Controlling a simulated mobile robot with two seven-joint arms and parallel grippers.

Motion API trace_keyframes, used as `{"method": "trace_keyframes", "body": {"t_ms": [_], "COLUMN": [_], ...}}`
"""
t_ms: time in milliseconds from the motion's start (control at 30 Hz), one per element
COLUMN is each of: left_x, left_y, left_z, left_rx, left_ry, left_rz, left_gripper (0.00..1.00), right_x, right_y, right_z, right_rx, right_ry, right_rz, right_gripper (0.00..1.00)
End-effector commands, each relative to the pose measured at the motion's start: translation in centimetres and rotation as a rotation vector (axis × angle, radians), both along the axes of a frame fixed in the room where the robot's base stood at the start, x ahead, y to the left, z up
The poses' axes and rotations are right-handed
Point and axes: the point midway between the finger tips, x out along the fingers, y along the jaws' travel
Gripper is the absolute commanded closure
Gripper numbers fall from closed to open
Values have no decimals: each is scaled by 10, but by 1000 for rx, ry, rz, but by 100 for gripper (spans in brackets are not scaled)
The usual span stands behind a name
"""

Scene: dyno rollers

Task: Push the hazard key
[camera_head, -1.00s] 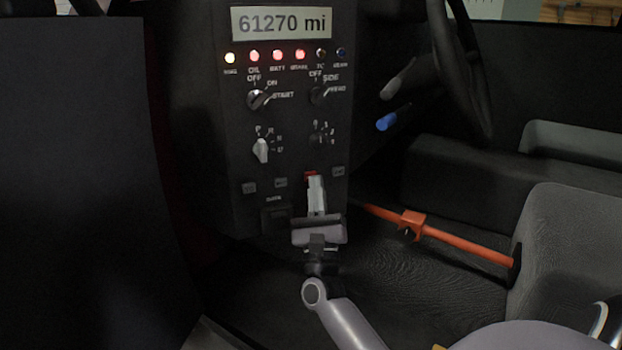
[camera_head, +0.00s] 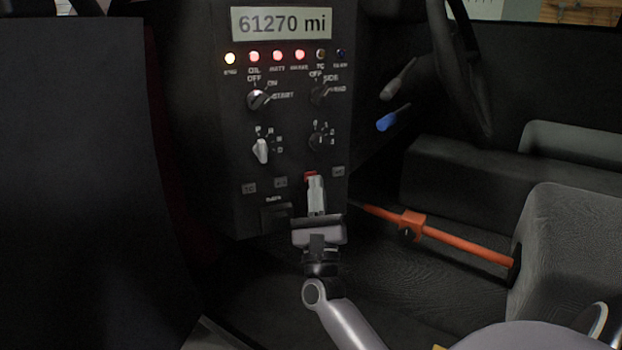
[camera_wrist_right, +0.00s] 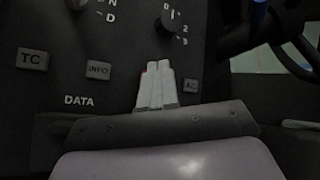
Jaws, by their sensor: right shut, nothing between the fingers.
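The hazard key is a small red key (camera_head: 310,177) low on the dark control panel, mostly covered by my right gripper (camera_head: 315,181). Only a sliver of red shows beside the fingertips, and a thin red edge (camera_wrist_right: 144,70) shows in the right wrist view. My right gripper is shut with its fingers together and empty, tips at the red key. It also shows in the right wrist view (camera_wrist_right: 159,66). I cannot tell whether the tips touch the key or press it in. My left gripper is not in view.
Grey keys sit beside it: TC (camera_wrist_right: 33,60), INFO (camera_wrist_right: 97,69) and AC (camera_wrist_right: 191,86). Rotary knobs (camera_head: 261,150) and lit lamps (camera_head: 254,57) are above. An orange bar (camera_head: 440,235) crosses right of my arm. A seat back (camera_head: 80,180) stands at the left.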

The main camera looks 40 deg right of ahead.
Motion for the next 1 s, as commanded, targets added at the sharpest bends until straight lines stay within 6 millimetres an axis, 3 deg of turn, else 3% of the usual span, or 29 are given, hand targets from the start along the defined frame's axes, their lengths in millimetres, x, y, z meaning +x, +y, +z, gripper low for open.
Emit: {"method": "trace_keyframes", "body": {"t_ms": [1000], "left_x": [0], "left_y": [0], "left_z": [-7], "left_rx": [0], "left_ry": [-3], "left_rz": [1], "left_gripper": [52], "right_x": [9], "right_y": [-3], "right_z": [0], "right_rx": [0], "right_ry": [1], "right_rz": [1], "right_gripper": [100]}}
